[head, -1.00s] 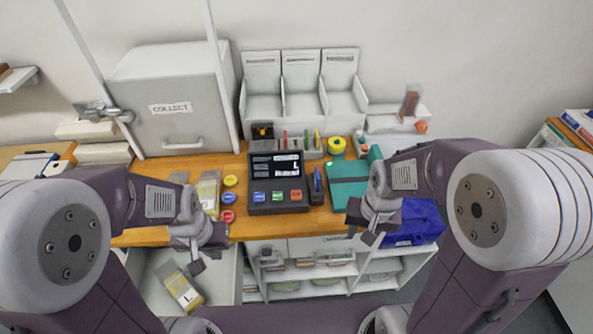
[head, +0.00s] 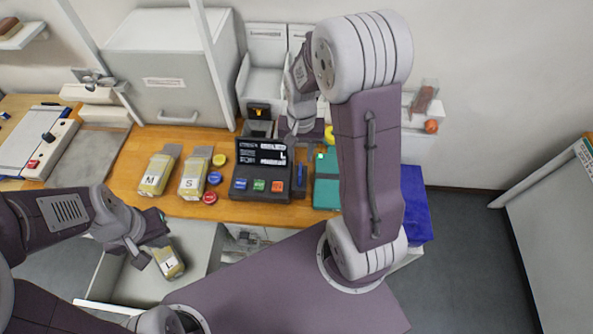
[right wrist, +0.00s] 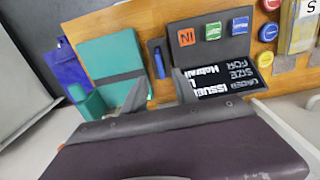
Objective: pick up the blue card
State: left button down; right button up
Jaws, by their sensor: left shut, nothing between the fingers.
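No blue card can be clearly made out. A slim blue item (head: 301,175) stands at the right side of the dark terminal (head: 241,194); it also shows in the right wrist view (right wrist: 158,61), and I cannot tell if it is a card. The terminal bears a blue, a green and an orange button. My left gripper (head: 150,254) is shut and empty over the open drawer.
Packs marked M (head: 157,174) and S (head: 194,176) lie on the counter beside coloured discs. A pack marked L (head: 169,262) lies in the drawer (head: 120,278). A teal folder (head: 326,186) is right of the terminal. A COLLECT cabinet (head: 165,60) stands behind.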

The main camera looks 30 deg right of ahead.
aim_at(300, 169)
jog(key=f, duration=0.3)
jog(key=shift+d+f+p, duration=0.2)
jog(key=shift+f+p, duration=0.15)
jog(key=shift+f, duration=0.05)
jog(key=shift+w+d+f, duration=0.1)
jog(key=shift+f, duration=0.05)
jog(key=f, duration=0.1)
jog(key=f+p, duration=0.1)
jog(key=f, duration=0.2)
jog(key=shift+a+f, duration=0.15)
jog(key=shift+a, duration=0.15)
jog(key=shift+f, duration=0.35)
jog(key=shift+d+f, duration=0.1)
jog(key=shift+d, duration=0.05)
grip_shut()
